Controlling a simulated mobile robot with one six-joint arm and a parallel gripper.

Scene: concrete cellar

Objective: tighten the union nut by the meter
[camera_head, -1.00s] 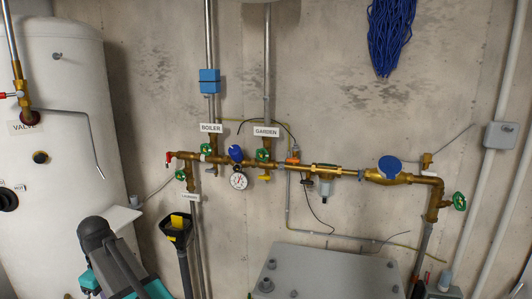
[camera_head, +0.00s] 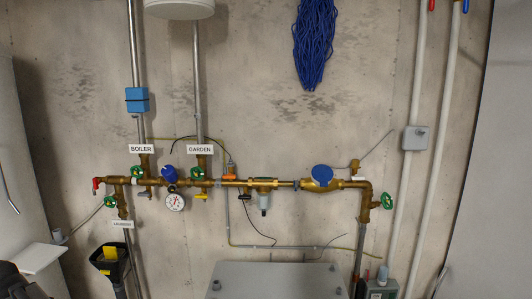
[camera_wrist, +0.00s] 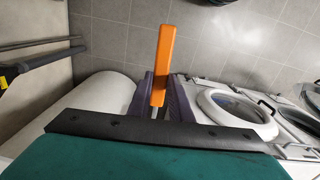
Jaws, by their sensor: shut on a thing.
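The meter (camera_head: 322,185) is a round brass body under a blue lid, right of centre on the brass pipe run in the head view. Brass couplings adjoin it on both sides, the left one (camera_head: 306,184) at the pipe. The union nut is too small to single out, and I cannot tell whether it is loose. My gripper (camera_wrist: 159,98), with purple fingers, shows only in the wrist view. It is shut on an orange-handled tool (camera_wrist: 161,60) with a grey metal part between the fingers. The tool's working end is not clear. The gripper is away from the meter.
Left of the meter are a filter (camera_head: 263,197), a pressure gauge (camera_head: 175,202) and several green-handled valves. A grey cabinet (camera_head: 278,280) stands below the pipe. Round-doored white machines (camera_wrist: 235,112) show in the wrist view.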

